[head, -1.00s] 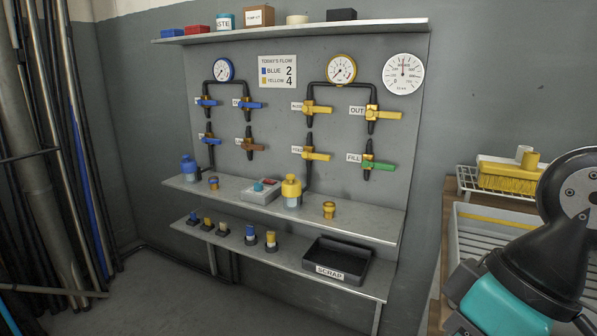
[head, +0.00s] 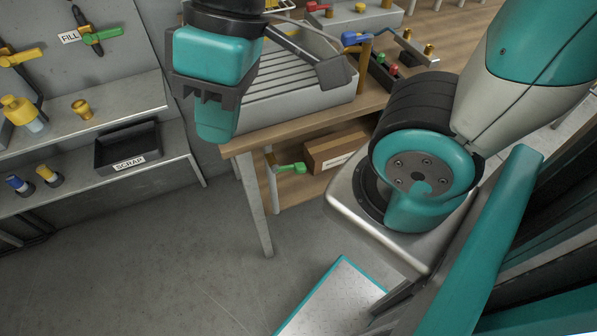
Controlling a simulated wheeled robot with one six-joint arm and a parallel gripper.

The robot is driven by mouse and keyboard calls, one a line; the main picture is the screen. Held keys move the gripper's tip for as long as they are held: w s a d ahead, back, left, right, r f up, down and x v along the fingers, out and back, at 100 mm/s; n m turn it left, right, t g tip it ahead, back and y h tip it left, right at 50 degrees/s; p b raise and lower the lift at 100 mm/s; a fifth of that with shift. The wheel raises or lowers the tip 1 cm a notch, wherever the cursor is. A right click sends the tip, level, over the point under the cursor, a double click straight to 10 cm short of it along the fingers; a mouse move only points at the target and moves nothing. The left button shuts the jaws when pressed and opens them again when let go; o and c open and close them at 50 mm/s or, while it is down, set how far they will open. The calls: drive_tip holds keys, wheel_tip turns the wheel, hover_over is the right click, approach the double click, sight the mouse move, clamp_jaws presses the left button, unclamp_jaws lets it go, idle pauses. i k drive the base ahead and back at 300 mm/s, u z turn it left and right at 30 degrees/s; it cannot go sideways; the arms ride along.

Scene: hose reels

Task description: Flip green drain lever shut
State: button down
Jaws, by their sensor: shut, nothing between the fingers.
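A green lever (head: 291,168) sits below the wooden bench, on a short vertical pipe beside the bench's front leg. Its handle points right, roughly level, away from the pipe. No label shows on it. My gripper (head: 216,125) hangs at the upper middle, left of and above this lever and in front of the bench end. It is shut and empty, with clear space between it and the lever. The separate fingertips are hard to make out. Another green lever (head: 102,33), beside a FILL label, is on the wall panel at upper left.
A cardboard box (head: 338,148) stands on the shelf right behind the lever. The wooden bench (head: 245,143) and slatted tray (head: 300,108) are above it. A SCRAP bin (head: 127,150) is on the left shelf. The floor before the bench leg is open.

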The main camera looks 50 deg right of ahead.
sight(297, 167)
drive_tip(key=z, duration=1.15)
drive_tip(key=k, duration=1.05)
drive_tip(key=u, duration=1.4)
